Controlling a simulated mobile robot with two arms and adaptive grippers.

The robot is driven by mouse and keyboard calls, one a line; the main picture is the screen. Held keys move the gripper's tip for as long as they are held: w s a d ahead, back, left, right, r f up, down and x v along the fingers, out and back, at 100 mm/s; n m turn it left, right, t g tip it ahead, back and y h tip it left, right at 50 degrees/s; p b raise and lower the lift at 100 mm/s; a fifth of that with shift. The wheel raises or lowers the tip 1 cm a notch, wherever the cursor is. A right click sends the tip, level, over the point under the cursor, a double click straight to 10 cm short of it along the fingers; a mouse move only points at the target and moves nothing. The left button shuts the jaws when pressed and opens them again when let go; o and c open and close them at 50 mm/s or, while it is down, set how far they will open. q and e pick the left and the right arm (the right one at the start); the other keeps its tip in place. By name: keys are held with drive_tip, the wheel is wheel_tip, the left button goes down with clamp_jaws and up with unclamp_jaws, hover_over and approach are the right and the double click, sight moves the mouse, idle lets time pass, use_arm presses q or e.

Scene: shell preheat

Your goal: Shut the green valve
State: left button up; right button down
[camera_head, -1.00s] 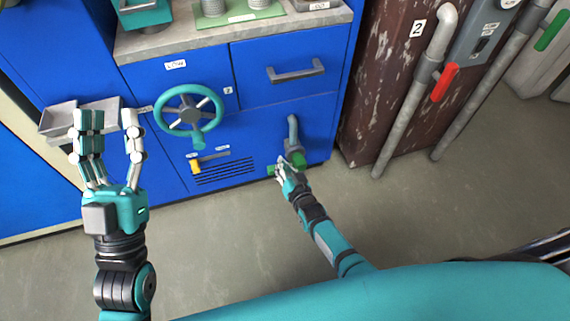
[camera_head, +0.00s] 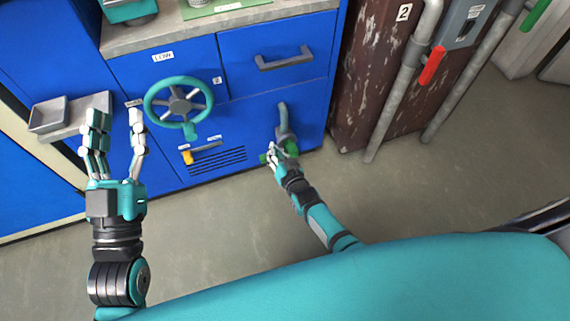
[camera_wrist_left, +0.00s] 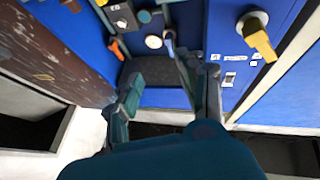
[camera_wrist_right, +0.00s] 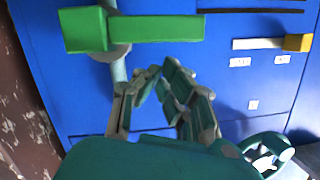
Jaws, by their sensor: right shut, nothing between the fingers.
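The green valve (camera_head: 291,148) sits on a grey pipe low on the blue cabinet front, partly hidden by my right gripper. In the right wrist view its green handle (camera_wrist_right: 155,29) lies crosswise to the pipe. My right gripper (camera_head: 271,151) is at the valve in the head view. In the right wrist view its fingertips (camera_wrist_right: 162,70) are together and empty, with a small gap seen between them and the handle; contact cannot be told. My left gripper (camera_head: 115,114) is open and empty, in front of the cabinet's left part.
A teal handwheel (camera_head: 179,101) and a yellow-tipped lever (camera_head: 187,157) are left of the valve. A grey tray (camera_head: 50,115) is near my left gripper. Pipes with a red handle (camera_head: 432,65) and another green handle (camera_head: 535,13) stand right. The floor (camera_head: 440,185) is clear there.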

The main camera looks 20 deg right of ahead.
use_arm(q)
wheel_tip(320, 180, down, 9)
drive_tip(key=a+g+y+p, duration=0.1)
drive_tip(key=g+y+p, duration=0.1)
drive_tip(key=g, duration=0.4)
drive_tip(key=s+a+f+g+y+p, duration=0.3)
drive_tip(key=s+a+f+g+p, duration=0.1)
drive_tip(key=s+f+g, duration=0.6)
drive_tip(key=shift+s+a+f+n+g, duration=0.4)
drive_tip(key=shift+s+a+f, duration=0.25)
drive_tip(key=shift+f, duration=1)
use_arm(e)
drive_tip(key=s+r, duration=0.5)
drive_tip(key=s, duration=0.4)
drive_tip(key=shift+s+d, duration=0.3)
drive_tip(key=shift+s, duration=0.05)
